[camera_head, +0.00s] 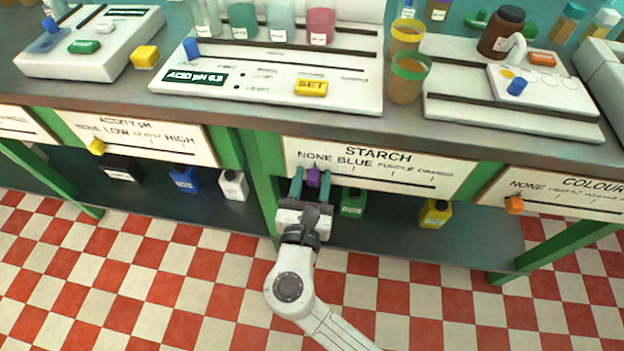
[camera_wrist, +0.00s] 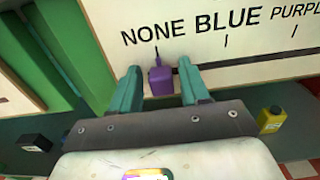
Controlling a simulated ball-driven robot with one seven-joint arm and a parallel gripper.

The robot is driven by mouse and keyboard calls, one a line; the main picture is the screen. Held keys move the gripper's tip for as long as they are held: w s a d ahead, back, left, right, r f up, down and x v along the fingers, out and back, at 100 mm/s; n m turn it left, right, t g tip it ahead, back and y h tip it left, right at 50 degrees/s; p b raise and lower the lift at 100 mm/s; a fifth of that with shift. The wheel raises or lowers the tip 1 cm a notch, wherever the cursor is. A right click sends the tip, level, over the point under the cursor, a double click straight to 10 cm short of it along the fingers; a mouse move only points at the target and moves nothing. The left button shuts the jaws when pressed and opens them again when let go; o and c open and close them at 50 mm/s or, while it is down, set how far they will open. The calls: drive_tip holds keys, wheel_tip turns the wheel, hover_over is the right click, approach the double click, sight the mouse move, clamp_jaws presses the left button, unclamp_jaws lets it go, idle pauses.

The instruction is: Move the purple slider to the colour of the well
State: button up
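The purple slider (camera_head: 313,177) sits at the NONE mark, at the left end of the dark slot on the white STARCH panel (camera_head: 375,163). In the wrist view the slider (camera_wrist: 161,81) stands just below the NONE tick, with BLUE and PURPLE marks to its right. The last label at the right is too small to read. My gripper (camera_head: 312,182) is open, its two green fingers on either side of the slider. The wrist view shows a narrow gap on both sides between the fingers (camera_wrist: 160,92) and the slider. I cannot tell which spot is the well.
Above the panel is the grey counter (camera_head: 410,120) with a white device (camera_head: 545,92) bearing a yellow spot and a blue knob. Panels with a yellow slider (camera_head: 97,146) and an orange slider (camera_head: 514,205) flank this one. Bottles, including a yellow one (camera_head: 435,214), stand on the shelf below.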

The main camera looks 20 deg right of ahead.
sight(432, 184)
clamp_jaws()
idle(0.4)
drive_tip(key=s+d, duration=0.4)
drive_tip(key=d, duration=0.2)
drive_tip(key=s+d+p, duration=0.1)
drive_tip(key=s+d, duration=0.3)
drive_tip(key=d, duration=0.3)
drive_tip(key=s+d+p, duration=0.1)
drive_tip(key=s+d, duration=0.3)
drive_tip(key=d, duration=0.2)
drive_tip(key=shift+d, duration=0.3)
drive_tip(key=shift+o, duration=0.9)
unclamp_jaws()
drive_tip(key=shift+d+r, duration=0.1)
drive_tip(key=shift+s, duration=0.1)
drive_tip(key=v, duration=1)
drive_tip(key=shift+s+a, duration=0.25)
drive_tip(key=shift+a, duration=0.15)
